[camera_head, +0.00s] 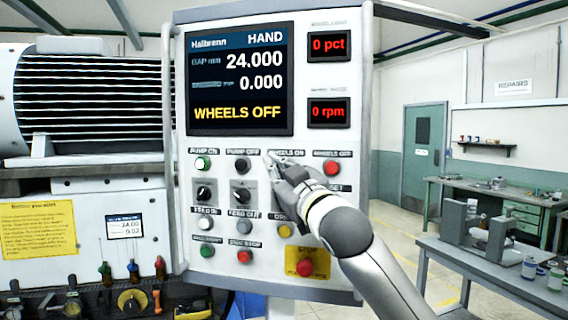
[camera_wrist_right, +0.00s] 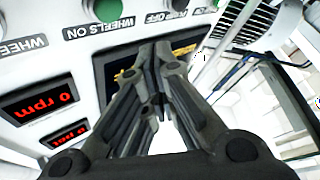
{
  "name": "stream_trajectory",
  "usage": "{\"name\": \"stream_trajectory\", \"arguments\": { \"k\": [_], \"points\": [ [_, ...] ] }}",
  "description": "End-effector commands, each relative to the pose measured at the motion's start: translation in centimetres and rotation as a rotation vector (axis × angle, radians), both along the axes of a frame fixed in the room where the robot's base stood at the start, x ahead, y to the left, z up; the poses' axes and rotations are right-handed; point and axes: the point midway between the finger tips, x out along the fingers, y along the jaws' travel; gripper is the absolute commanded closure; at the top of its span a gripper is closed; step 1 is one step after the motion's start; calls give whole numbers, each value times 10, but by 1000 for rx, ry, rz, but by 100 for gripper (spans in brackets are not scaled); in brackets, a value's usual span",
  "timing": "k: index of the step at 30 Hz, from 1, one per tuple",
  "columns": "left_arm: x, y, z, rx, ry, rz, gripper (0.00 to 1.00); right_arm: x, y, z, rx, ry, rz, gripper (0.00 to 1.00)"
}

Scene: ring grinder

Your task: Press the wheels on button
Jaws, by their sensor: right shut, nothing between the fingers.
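The control panel (camera_head: 312,225) faces me, its screen (camera_head: 240,78) reading HAND, 24.000, 0.000 and WHEELS OFF. The WHEELS ON label (camera_head: 287,153) sits below the screen; its button is hidden behind my right gripper (camera_head: 270,160) in the head view. In the right wrist view, the green wheels on button (camera_wrist_right: 105,9) shows at the top edge by its upside-down label (camera_wrist_right: 91,30). My right gripper (camera_wrist_right: 163,48) is shut and empty, its tips in front of the panel near the label. I cannot tell whether they touch it. My left gripper is not in view.
The green PUMP ON button (camera_head: 203,163), black PUMP OFF button (camera_head: 241,166) and red WHEELS OFF button (camera_head: 331,168) are close by. A red stop button (camera_head: 305,267) on yellow sits lower. A workbench (camera_head: 490,265) stands to the right.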

Motion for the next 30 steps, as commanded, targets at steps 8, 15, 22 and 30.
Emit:
{"name": "stream_trajectory", "arguments": {
  "k": [8, 15, 22, 30],
  "points": [
    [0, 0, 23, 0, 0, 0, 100, 33, -9, 3, -1, 2, -1, 100],
    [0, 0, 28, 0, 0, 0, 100, 43, -12, 0, 0, 1, -1, 100],
    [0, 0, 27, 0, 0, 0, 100, 43, -12, -1, 0, 0, -1, 100],
    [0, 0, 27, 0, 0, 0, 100, 43, -12, 0, 0, 0, -1, 100]
  ]
}}
